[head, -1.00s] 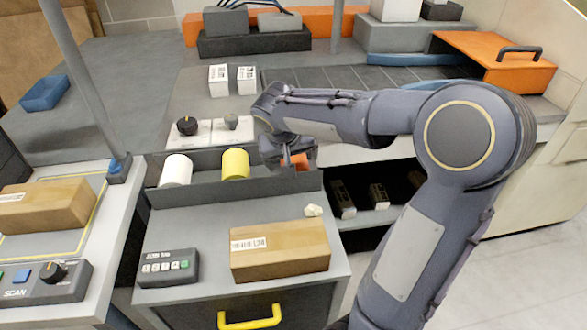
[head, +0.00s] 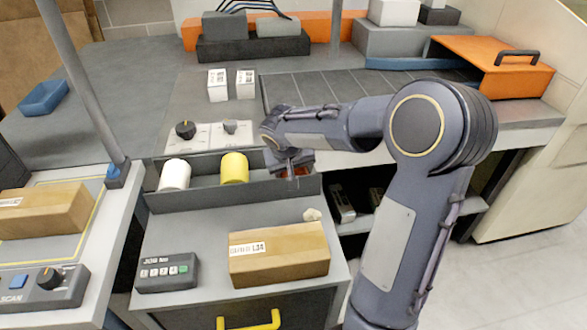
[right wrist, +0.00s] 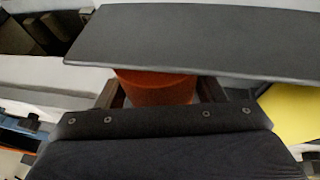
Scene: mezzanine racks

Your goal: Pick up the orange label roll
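The orange label roll (head: 301,172) is at the right end of the dark grey bin on the workbench, mostly hidden by my right gripper (head: 290,173) in the head view. In the right wrist view the roll (right wrist: 155,88) shows between the two fingers of my right gripper (right wrist: 160,92), its far part hidden behind a dark panel. The fingers stand open on either side of it; any contact is hard to make out. My left gripper is not in view.
A yellow roll (head: 234,168) and a white roll (head: 174,175) share the bin (head: 205,198). In front are a cardboard box (head: 279,254), a keypad (head: 167,272) and a crumpled white scrap (head: 312,215). Knobs (head: 186,130) stand behind the bin.

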